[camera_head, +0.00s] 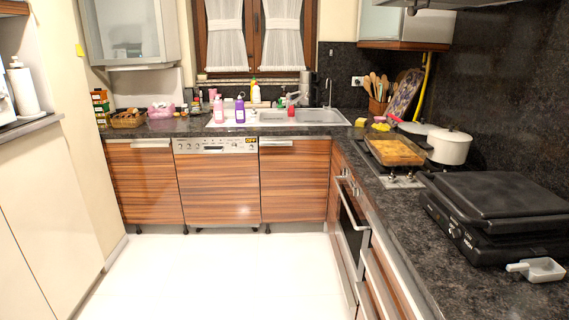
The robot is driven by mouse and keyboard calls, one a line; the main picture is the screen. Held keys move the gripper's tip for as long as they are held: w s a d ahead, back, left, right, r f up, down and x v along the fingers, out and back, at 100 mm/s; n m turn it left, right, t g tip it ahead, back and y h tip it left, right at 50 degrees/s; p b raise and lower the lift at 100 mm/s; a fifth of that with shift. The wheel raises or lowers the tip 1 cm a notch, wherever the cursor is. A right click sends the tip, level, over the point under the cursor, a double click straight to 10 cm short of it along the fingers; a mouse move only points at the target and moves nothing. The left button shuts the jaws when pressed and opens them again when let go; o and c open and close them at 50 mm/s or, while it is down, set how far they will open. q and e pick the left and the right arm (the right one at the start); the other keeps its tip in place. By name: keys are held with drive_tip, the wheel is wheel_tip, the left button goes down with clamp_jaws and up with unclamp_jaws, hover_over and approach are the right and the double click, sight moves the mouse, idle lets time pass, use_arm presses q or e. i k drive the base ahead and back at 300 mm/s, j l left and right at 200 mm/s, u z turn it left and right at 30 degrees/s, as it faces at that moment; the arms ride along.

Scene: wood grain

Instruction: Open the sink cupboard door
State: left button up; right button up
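The sink (300,116) is set in the dark countertop under the window at the back. Below it is a wood-grain cupboard door (294,187) with a light metal handle strip (276,143) along its top left edge. The door looks shut, flush with the fronts beside it. Neither of my grippers shows in the head view.
A dishwasher (216,185) and another wood-grain cupboard (144,187) stand left of the sink cupboard. An oven (352,225) is in the right-hand run, under a counter with a black grill (500,205) and white pot (449,147). The white floor (220,275) is clear.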

sight(294, 170)
drive_tip(key=i, duration=2.35)
